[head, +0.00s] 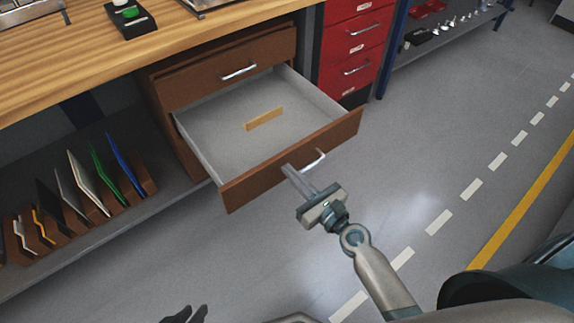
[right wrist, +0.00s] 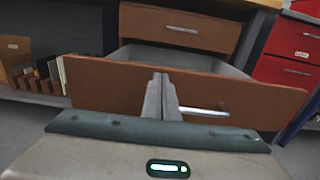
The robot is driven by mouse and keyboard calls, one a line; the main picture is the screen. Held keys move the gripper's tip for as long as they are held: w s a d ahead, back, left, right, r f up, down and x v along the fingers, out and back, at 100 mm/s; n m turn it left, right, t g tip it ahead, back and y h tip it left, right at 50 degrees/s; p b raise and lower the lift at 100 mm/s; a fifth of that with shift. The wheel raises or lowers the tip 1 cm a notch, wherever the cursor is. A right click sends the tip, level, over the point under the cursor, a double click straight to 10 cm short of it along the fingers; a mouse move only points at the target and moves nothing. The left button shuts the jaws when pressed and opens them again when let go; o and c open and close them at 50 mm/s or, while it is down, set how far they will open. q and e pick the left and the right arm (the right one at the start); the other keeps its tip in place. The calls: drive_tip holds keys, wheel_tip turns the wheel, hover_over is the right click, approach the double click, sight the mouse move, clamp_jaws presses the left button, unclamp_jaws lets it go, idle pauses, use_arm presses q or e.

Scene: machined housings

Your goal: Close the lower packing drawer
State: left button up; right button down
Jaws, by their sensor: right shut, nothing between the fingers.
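The lower packing drawer (head: 240,187) is pulled well out below a shut upper drawer (head: 195,85) under the wooden bench. It has a brown front, pale grey sides and a silver bar handle (head: 314,162). A small tan strip (head: 264,119) is inside it. My right gripper (head: 290,171) is shut and empty, its tips at the drawer front just left of the handle; I cannot tell whether they touch. In the right wrist view the fingers (right wrist: 161,85) overlap the drawer front (right wrist: 110,90), left of the handle (right wrist: 205,112). My left gripper (head: 190,314) shows only partly at the bottom edge.
A red drawer cabinet (head: 350,45) stands right of the brown drawers. A low shelf with several upright folders (head: 90,185) is to the left. The wooden bench top (head: 150,45) is above. The grey floor (head: 440,150) to the right is clear.

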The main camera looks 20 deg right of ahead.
use_arm(q)
drive_tip(key=shift+a, duration=0.2)
use_arm(e)
drive_tip(key=shift+x, duration=1.15)
